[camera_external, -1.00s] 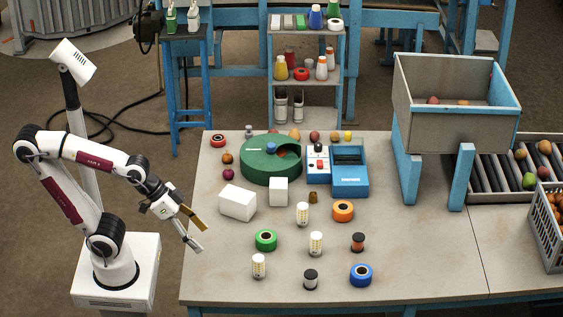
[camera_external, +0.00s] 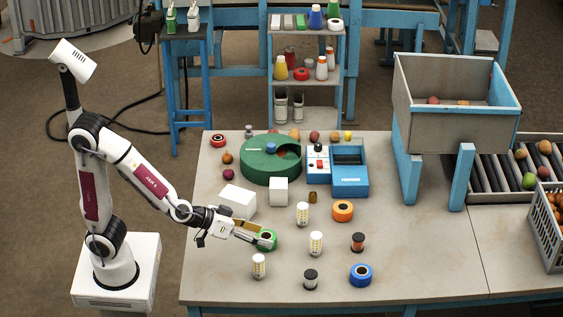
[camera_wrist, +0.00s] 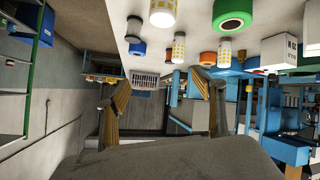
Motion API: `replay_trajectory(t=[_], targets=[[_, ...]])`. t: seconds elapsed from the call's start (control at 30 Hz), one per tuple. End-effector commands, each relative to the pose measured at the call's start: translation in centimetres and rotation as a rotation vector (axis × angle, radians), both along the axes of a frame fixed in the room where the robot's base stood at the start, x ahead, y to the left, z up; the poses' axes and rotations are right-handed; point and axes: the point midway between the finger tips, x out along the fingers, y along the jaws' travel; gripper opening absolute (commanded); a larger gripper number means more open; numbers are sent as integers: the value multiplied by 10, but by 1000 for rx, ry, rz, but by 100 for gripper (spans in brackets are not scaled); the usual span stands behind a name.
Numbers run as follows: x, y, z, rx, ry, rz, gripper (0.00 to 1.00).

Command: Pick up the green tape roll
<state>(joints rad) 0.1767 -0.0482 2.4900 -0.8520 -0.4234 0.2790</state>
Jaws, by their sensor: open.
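The green tape roll (camera_external: 273,242) lies flat on the table, left of the middle, partly covered by my fingers in the outside view. In the upside-down wrist view the green tape roll (camera_wrist: 233,14) is at the top edge, right of centre, and not between the fingers. My gripper (camera_external: 262,237) is open, its tips overlapping the roll in the outside view. In the wrist view my gripper (camera_wrist: 160,90) has its two fingers wide apart with nothing held. Whether a finger touches the roll I cannot tell.
White-and-yellow bottles (camera_external: 316,243) (camera_external: 259,266) stand close by. White boxes (camera_external: 238,201) are behind. An orange roll (camera_external: 343,210), a blue roll (camera_external: 361,275) and dark spools (camera_external: 310,279) are to the right. The table's right front is clear.

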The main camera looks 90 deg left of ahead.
Motion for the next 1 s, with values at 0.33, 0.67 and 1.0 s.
replay_trajectory(t=[0.33,0.67,1.0], targets=[[4,58,-36,161,-11,256,68],[-14,96,-50,316,-2,421,68],[-16,100,-50,333,-2,439,68]])
